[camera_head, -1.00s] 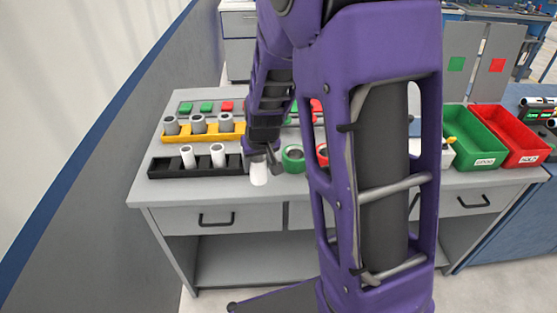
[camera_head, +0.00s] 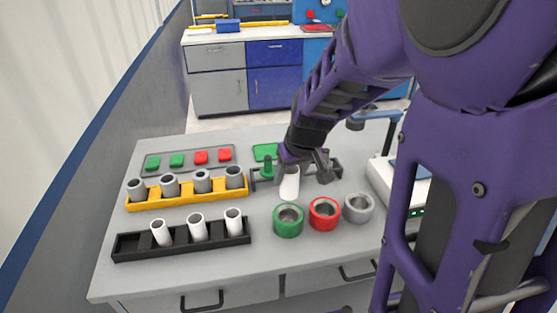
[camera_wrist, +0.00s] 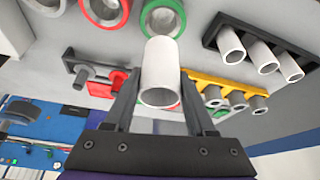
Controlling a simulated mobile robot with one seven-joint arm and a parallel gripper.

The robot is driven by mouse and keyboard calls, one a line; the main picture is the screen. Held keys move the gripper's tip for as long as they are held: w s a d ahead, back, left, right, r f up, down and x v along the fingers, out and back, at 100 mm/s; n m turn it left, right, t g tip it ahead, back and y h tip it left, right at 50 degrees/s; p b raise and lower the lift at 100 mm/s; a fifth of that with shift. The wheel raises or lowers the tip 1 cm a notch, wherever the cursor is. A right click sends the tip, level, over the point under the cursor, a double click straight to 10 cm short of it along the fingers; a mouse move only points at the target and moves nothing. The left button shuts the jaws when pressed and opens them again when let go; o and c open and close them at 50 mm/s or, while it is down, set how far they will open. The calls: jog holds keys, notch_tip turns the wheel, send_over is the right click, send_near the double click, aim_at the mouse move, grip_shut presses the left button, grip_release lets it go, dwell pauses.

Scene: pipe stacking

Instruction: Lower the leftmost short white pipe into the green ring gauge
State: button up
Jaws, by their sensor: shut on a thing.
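My gripper (camera_head: 304,166) is shut on a short white pipe (camera_head: 289,184), held nearly upright above the table. In the head view the pipe appears just behind the green ring gauge (camera_head: 288,231); its lower end looks clear of the ring. In the wrist view the pipe (camera_wrist: 160,75) sits between the fingers (camera_wrist: 156,105), and the green ring (camera_wrist: 147,17) shows partly behind its far end. The black rack (camera_head: 183,243) holds three more white pipes, and its leftmost slot is empty.
A red ring (camera_head: 324,224) and a grey ring (camera_head: 358,217) stand right of the green one. A yellow rack (camera_head: 187,197) of grey pipes is at left, behind the black rack. A dark fixture with a green peg (camera_head: 268,170) stands close behind the held pipe.

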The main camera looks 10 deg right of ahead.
aim_at(289, 198)
jog(key=shift+f+b, duration=2.55)
jog(key=shift+f, duration=1.15)
jog(key=shift+f, duration=0.55)
jog(key=o, duration=1.4)
